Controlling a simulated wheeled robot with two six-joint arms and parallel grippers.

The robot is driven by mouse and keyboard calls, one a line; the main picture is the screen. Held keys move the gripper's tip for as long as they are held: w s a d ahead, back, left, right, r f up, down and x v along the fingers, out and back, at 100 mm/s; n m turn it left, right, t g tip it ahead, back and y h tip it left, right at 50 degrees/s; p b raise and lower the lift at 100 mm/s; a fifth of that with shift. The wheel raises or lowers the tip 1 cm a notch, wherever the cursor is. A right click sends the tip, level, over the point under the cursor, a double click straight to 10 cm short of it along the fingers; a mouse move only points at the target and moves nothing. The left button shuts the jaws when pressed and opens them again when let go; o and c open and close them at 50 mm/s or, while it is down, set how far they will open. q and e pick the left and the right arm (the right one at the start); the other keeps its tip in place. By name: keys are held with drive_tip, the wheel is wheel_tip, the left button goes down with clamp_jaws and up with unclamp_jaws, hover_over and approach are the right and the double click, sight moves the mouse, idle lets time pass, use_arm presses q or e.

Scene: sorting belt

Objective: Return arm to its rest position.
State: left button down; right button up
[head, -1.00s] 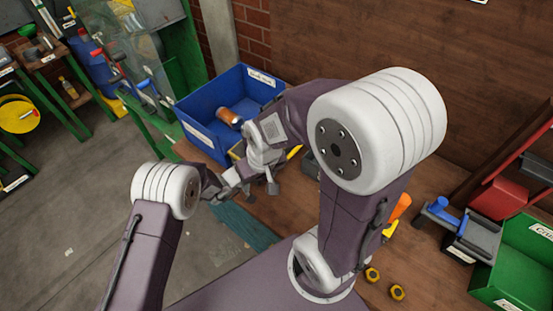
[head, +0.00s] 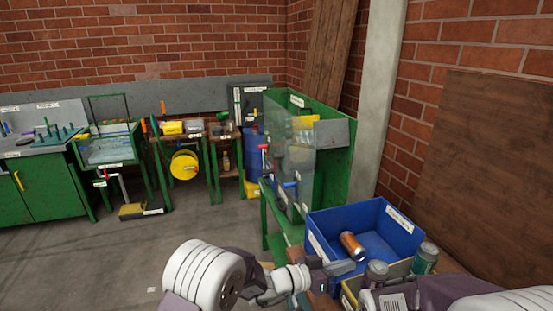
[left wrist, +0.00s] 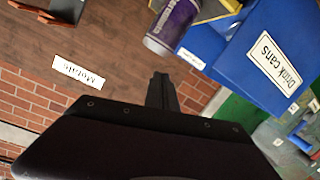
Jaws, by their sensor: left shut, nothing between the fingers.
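My left gripper (head: 342,268) is shut and empty, low in the head view in front of the blue bin (head: 320,252). In the left wrist view its dark fingers (left wrist: 160,88) are together with nothing between them. The blue bin, labelled "Drink cans" in the left wrist view (left wrist: 240,66), holds an orange can (head: 351,245) lying on its side. A purple can (left wrist: 172,26) shows beyond the fingers in the left wrist view. Part of my right arm (head: 400,298) shows at the bottom edge of the head view; its gripper is not visible.
Green workbenches (head: 48,184) line the brick wall. The floor (head: 90,260) at left is open.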

use_arm(q)
drive_tip(key=s+a+r+m+g, duration=0.1)
drive_tip(key=a+r, duration=0.2)
drive_tip(key=a, duration=0.2)
drive_tip(key=s+a+f+n+g+y, duration=0.1)
drive_tip(key=s+a+f+n+y, duration=0.2)
drive_tip(key=a, duration=0.8)
drive_tip(key=s+a+f+n+g+y, duration=0.1)
drive_tip(key=s+a+f+n+y, duration=0.3)
drive_tip(key=s+a+y, duration=0.3)
drive_tip(key=s+a+f+n+g+y, duration=0.1)
drive_tip(key=s+a+f+n+y, duration=0.3)
drive_tip(key=a, duration=1)
drive_tip(key=shift+s+a+f+g+y, duration=0.3)
drive_tip(key=shift+s+f+y, duration=0.2)
drive_tip(key=shift+s, duration=1.4)
